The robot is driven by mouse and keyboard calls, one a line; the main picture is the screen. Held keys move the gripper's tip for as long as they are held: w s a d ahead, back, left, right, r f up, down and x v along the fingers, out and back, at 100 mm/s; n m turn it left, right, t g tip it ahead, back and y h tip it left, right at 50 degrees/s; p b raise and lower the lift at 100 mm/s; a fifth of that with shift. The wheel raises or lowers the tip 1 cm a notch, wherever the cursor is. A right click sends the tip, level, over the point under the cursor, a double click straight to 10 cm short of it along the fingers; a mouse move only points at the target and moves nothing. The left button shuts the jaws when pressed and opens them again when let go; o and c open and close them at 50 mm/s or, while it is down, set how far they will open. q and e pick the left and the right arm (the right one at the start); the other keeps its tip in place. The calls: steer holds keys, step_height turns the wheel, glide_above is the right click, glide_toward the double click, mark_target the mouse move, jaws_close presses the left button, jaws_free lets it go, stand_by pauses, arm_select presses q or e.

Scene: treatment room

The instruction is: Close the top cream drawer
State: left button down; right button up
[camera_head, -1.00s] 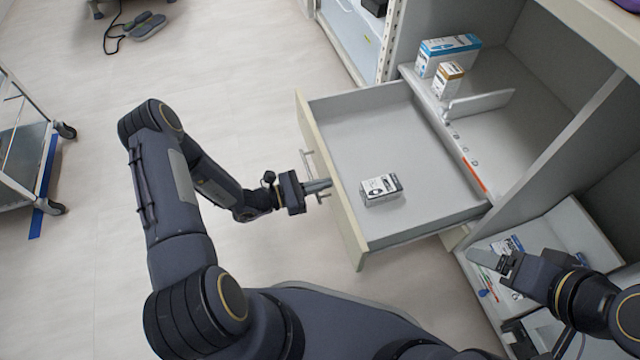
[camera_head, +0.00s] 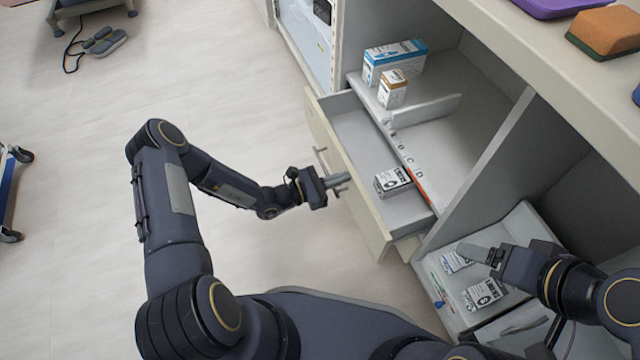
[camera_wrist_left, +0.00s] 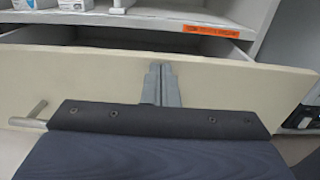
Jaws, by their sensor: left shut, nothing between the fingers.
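The top cream drawer (camera_head: 345,170) is partly open, sticking out of the cabinet, with a small white and black box (camera_head: 393,182) inside near its right end. My left gripper (camera_head: 346,180) is shut and empty, with its fingertips at the drawer's front panel beside the bar handle. In the left wrist view, the shut fingers (camera_wrist_left: 161,84) point at the cream front panel (camera_wrist_left: 225,88), and the handle (camera_wrist_left: 30,117) is off to the left. I cannot tell if they touch. My right gripper (camera_head: 478,251) is over a lower open drawer; its finger gap is unclear.
A blue and white box (camera_head: 394,60) and an orange and white box (camera_head: 392,89) stand on the shelf above the drawer. The lower drawer (camera_head: 530,225) holds small boxes. A wheeled cart (camera_head: 10,190) is at the far left.

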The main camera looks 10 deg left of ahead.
arm_select(q)
steer(key=b+x, duration=0.1)
steer(key=x, duration=1.2)
steer(key=shift+w+d, duration=0.1)
steer(key=shift+d, duration=0.05)
steer(key=shift+w+d, duration=0.15)
steer(key=shift+r, duration=0.1)
steer(key=shift+w+d+r, duration=0.1)
